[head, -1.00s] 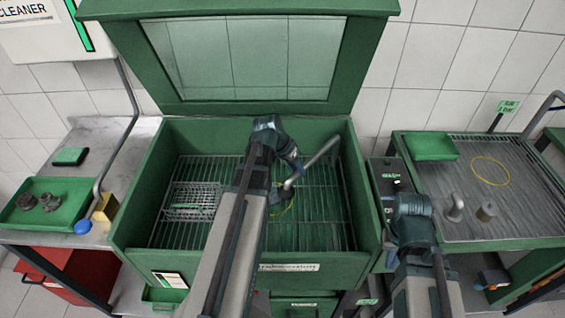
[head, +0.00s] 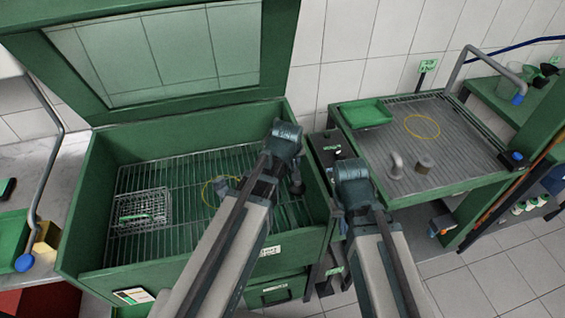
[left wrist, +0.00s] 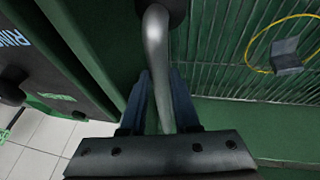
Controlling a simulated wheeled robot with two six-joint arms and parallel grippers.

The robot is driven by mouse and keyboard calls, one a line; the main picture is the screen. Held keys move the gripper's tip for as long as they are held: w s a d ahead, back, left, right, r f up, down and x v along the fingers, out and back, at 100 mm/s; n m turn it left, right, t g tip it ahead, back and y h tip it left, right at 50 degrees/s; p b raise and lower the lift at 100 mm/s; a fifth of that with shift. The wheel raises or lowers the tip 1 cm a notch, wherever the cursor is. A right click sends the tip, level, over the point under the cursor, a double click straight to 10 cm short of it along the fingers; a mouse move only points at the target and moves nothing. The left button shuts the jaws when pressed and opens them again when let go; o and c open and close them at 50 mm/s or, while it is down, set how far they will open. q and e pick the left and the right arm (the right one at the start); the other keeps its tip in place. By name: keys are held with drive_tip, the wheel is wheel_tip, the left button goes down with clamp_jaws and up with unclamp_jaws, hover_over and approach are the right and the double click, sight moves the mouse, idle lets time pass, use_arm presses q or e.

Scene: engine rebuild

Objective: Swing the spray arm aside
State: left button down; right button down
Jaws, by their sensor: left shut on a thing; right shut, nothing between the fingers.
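The spray arm (left wrist: 157,40) is a bent grey metal tube. In the left wrist view it runs down from a dark round fitting at the top and passes between the fingers of my left gripper (left wrist: 159,88), which is shut on it beside the right wall of the green washer tub (head: 88,243). In the head view my left arm hides most of the spray arm and the left gripper. My right gripper (head: 341,222) is shut and empty, largely hidden behind its own arm, to the right of the tub.
The tub's glazed lid (head: 165,55) stands open. A wire basket (head: 143,207) and a yellow ring (head: 207,193) with a grey block (head: 221,184) lie on the tub rack. A ribbed table (head: 455,150) with a green tray (head: 365,113) stands right. A dark box (head: 328,152) adjoins the tub.

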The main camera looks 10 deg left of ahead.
use_arm(q)
drive_tip(key=shift+w+d, duration=0.15)
drive_tip(key=shift+d, duration=0.1)
drive_tip(key=c, duration=0.7)
unclamp_jaws()
drive_tip(key=shift+w+d, duration=0.1)
drive_tip(key=shift+o, duration=0.2)
drive_tip(key=p+v, duration=1.2)
drive_tip(key=v, duration=0.2)
drive_tip(key=shift+d+f, duration=0.15)
drive_tip(key=shift+f, duration=0.05)
